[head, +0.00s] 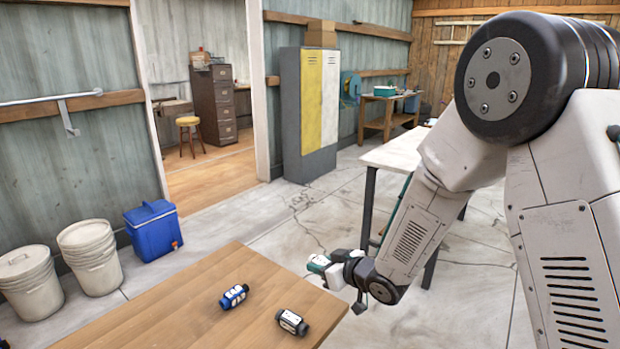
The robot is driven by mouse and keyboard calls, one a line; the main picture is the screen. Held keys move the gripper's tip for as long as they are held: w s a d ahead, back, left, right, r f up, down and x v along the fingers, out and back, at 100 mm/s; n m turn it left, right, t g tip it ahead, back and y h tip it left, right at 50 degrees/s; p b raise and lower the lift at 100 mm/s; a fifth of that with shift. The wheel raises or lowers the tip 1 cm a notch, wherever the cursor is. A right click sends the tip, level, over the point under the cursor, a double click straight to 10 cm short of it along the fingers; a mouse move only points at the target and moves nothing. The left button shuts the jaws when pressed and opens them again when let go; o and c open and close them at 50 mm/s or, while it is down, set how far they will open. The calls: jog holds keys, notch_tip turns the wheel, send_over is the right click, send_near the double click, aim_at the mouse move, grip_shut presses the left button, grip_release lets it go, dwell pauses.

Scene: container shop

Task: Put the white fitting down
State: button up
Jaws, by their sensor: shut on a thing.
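My gripper (328,270) is near the right edge of the wooden table, at the end of my lowered arm. It is shut on a small fitting (318,263) that looks teal-green with some white on it. The jaws hide part of this fitting. I cannot tell its full shape or exactly how high it is above the table. A white fitting with black ends (291,321) lies on the table, below and left of my gripper. A blue fitting with a pale label (234,296) lies on the table farther left. My gripper touches neither of these two.
The wooden table (190,300) has bare top left of and behind the fittings. Two pale buckets (90,257) and a blue cooler (153,231) stand on the floor to the left. A white-topped table (393,155) stands behind my arm. A yellow-and-white locker (308,110) is farther back.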

jog(key=d+f+m+t+h, duration=0.2)
jog(key=d+m+h, duration=0.25)
jog(key=d, duration=0.75)
jog(key=d+f+m+t+h, duration=0.2)
jog(key=d+m+h, duration=0.25)
jog(key=d, duration=0.65)
jog(key=s+f, duration=0.4)
jog(key=f, duration=0.3)
jog(key=shift+s+d+f, duration=0.25)
jog(key=shift+s, duration=0.05)
